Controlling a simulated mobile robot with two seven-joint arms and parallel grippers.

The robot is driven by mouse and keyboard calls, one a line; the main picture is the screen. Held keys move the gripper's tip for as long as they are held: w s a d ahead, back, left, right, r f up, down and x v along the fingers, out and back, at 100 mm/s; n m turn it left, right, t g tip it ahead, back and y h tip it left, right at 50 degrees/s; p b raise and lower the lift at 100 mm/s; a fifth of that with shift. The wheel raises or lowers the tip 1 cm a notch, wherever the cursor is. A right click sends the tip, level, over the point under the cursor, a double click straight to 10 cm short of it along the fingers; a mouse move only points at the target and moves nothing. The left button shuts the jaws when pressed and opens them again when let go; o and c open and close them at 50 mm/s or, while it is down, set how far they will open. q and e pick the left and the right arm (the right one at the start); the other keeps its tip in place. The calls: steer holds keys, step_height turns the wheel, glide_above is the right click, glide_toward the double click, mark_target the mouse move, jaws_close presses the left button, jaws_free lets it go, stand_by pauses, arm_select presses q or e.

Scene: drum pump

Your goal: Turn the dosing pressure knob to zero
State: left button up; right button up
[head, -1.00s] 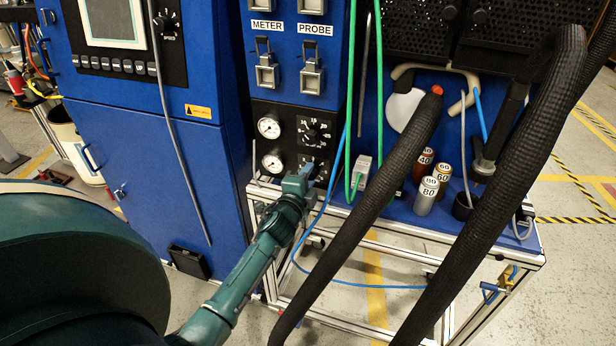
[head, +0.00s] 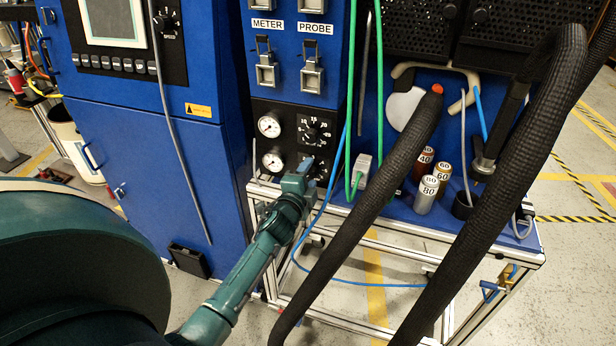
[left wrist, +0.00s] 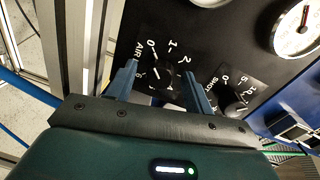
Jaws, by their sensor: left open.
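A black panel (head: 289,115) carries two dial knobs beside two round gauges. The upper knob (head: 312,133) is in plain sight in the head view; the lower one is mostly hidden behind my left gripper (head: 304,166). In the left wrist view, my left gripper (left wrist: 159,69) is open, its two blue fingers on either side of a dark knob (left wrist: 162,76) marked AIR, with a scale starting at 0. I cannot tell whether the fingers touch it. A second knob (left wrist: 236,103), marked SHOT, lies to the right, outside the fingers. My right gripper is not in view.
The gauges (head: 269,126) sit left of the knobs. Green hoses (head: 350,110) and a blue hose hang just right of the panel. Thick black hoses (head: 400,175) cross the front right. A metal frame rail (head: 400,225) runs below the panel.

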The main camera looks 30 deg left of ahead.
arm_select(q)
steer(key=v, duration=1.3)
steer(key=shift+d, duration=0.1)
steer(key=s+d+f+n+g+h+p, duration=0.2)
steer(key=s+d+f+n+g+h, duration=0.1)
steer(key=s+d+n, duration=0.2)
steer(key=s+d+f+n+g+h+p, duration=0.2)
steer(key=s+d+f+n+g+h, duration=0.1)
steer(key=s+d, duration=0.7)
steer(key=d+f+n+h, duration=0.1)
steer(key=d+n, duration=0.1)
steer(key=d, duration=0.1)
steer(key=shift+f, duration=0.25)
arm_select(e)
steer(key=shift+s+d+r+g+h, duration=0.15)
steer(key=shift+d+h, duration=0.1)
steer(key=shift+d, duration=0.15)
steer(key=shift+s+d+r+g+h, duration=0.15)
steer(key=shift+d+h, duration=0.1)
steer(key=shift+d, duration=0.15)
arm_select(q)
steer(key=shift+d, duration=0.1)
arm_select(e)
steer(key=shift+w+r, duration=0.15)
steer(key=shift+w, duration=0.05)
arm_select(q)
steer(key=shift+c, duration=0.2)
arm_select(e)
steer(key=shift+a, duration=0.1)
